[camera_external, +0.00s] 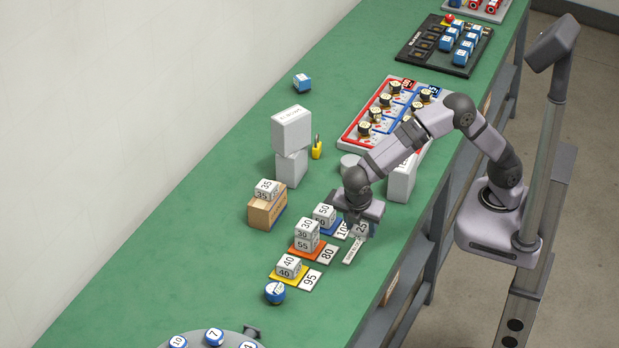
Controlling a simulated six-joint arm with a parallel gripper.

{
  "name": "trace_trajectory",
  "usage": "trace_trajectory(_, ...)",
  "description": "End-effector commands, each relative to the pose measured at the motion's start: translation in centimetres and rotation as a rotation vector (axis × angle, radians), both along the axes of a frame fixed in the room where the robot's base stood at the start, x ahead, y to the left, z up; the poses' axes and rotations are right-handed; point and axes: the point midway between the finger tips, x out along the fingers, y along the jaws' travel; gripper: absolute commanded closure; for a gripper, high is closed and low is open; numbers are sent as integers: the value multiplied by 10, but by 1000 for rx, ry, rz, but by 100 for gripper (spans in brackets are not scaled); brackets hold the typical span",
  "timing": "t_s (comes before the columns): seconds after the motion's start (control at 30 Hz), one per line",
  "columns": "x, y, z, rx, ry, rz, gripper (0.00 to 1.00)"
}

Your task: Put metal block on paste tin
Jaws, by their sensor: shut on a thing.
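My gripper (358,232) points down over the front part of the green bench, beside the coloured pads. It is shut on a light grey block marked 25 (361,229), which looks like the metal block. The arm and fingers hide part of it, and I cannot tell whether it touches what is below. A small round blue tin with a white label (275,292) stands on the bench in front of the yellow pad. I cannot read which of these is the paste tin.
Numbered blocks stand on blue, orange (306,252) and yellow pads with number cards. A block marked 35 sits on a wooden box (267,209). Tall white boxes (291,130) stand behind. A tray of small parts (357,143) lies farther back. The bench's left side is clear.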

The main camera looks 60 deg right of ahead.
Motion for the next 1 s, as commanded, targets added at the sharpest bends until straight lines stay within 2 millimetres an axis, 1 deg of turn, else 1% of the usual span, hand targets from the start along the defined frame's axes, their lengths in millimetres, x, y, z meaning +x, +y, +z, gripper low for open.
trace_trajectory(0.17,10,-10,0,0,3,-140,84)
trace_trajectory(0.27,21,-21,-1,1,6,-316,84)
trace_trajectory(0.37,35,-38,-1,3,11,-559,84)
trace_trajectory(0.47,51,-57,0,7,15,-846,84)
trace_trajectory(0.6,75,-89,2,15,24,-1276,84)
trace_trajectory(0.77,100,-127,8,31,27,-1760,84)
trace_trajectory(0.8,106,-137,9,34,27,-1879,84)
trace_trajectory(0.97,129,-181,17,54,25,-2360,84)
trace_trajectory(1.0,134,-193,20,60,24,-2480,84)
